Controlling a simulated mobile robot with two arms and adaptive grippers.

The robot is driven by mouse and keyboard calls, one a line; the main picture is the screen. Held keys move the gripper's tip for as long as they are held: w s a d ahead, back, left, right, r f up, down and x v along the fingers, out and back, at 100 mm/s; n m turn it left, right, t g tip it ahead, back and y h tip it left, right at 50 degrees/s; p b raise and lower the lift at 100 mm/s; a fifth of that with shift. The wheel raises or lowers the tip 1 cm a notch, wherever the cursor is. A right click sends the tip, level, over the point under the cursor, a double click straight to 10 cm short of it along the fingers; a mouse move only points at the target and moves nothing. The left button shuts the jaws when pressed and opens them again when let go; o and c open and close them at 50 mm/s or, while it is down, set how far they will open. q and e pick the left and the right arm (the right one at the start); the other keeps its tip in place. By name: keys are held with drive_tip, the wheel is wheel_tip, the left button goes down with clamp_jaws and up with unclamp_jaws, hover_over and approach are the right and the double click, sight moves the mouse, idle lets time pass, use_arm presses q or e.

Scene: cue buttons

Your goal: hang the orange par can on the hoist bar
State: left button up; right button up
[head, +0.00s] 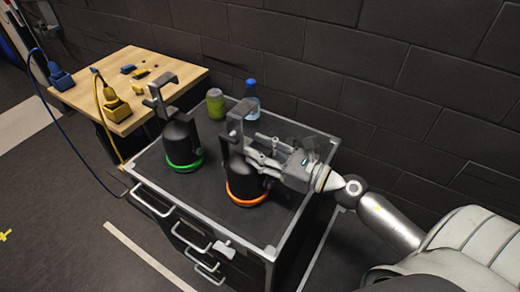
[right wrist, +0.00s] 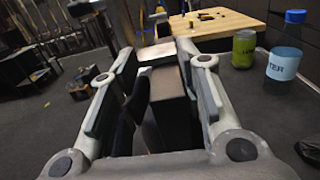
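The orange par can (head: 244,178), a black can with an orange ring at its base and a grey hook on top, stands upright on the dark top of the drawer cabinet (head: 226,212). My right gripper (head: 256,158) reaches in from the right at the can's upper part. In the right wrist view its fingers (right wrist: 158,80) are spread on either side of a dark upright part of the can (right wrist: 172,105); a gap shows on the left side. Whether the right finger touches is unclear. My left gripper is not in view. I see no hoist bar.
A similar can with a green ring (head: 181,142) stands to the left on the cabinet. A green drink can (head: 215,104) and a water bottle (head: 251,99) stand behind. A wooden table (head: 180,72) with plugs and cables is at the back left. A dark brick wall runs behind.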

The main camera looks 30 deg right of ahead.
drive_tip(key=shift+o, duration=0.5)
drive_tip(key=shift+r, duration=0.1)
drive_tip(key=shift+d, duration=0.1)
drive_tip(key=shift+s+d+b, duration=0.15)
drive_tip(key=shift+s+b, duration=0.15)
drive_tip(key=b+v, duration=0.5)
drive_tip(key=v, duration=0.6)
drive_tip(key=shift+b, duration=0.35)
drive_tip(key=shift+s, duration=0.1)
